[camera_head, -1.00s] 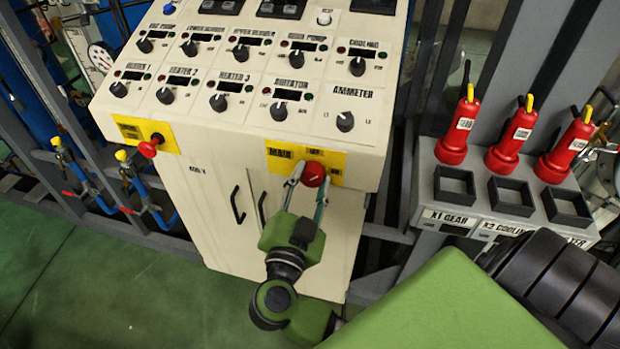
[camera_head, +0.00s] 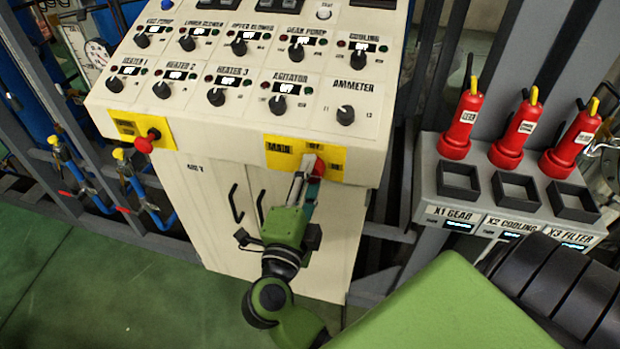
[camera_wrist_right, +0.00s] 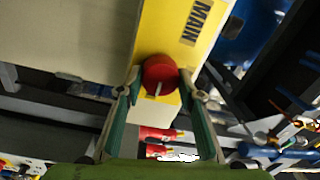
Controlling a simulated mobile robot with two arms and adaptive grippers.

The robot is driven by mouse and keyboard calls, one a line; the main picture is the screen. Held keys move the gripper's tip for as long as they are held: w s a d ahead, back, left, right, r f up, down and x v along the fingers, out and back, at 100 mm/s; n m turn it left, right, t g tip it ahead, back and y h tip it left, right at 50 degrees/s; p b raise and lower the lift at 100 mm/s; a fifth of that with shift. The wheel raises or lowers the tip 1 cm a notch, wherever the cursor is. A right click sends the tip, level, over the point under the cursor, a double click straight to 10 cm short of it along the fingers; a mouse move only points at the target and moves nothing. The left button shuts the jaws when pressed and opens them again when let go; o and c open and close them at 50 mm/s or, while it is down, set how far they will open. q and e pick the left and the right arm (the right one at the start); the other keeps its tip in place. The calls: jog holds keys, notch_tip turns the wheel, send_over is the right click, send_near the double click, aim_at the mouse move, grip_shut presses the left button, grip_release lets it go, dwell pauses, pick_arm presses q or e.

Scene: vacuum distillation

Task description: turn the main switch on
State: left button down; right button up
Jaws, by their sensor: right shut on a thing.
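The main switch (camera_head: 320,167) is a round red knob on a yellow plate marked MAIN (camera_head: 280,148), on the front of the cream control cabinet. It also shows in the right wrist view (camera_wrist_right: 160,72), with a pale line on its face. My right gripper (camera_head: 311,170) is shut on the knob, one finger on each side of it, and looks rolled relative to the cabinet front. In the head view the fingers cover part of the knob. The small displays on the panel (camera_head: 230,85) are lit and read OFF. My left gripper is not in view.
A second red knob (camera_head: 144,144) sits on a yellow plate at the cabinet's left. At the right, a grey stand (camera_head: 430,180) carries red plugs (camera_head: 513,132) above square sockets, with lit displays below. Blue pipes with yellow-topped valves (camera_head: 150,190) stand at the left.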

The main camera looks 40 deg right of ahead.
jog(key=shift+m, duration=0.3)
jog(key=o, duration=1.1)
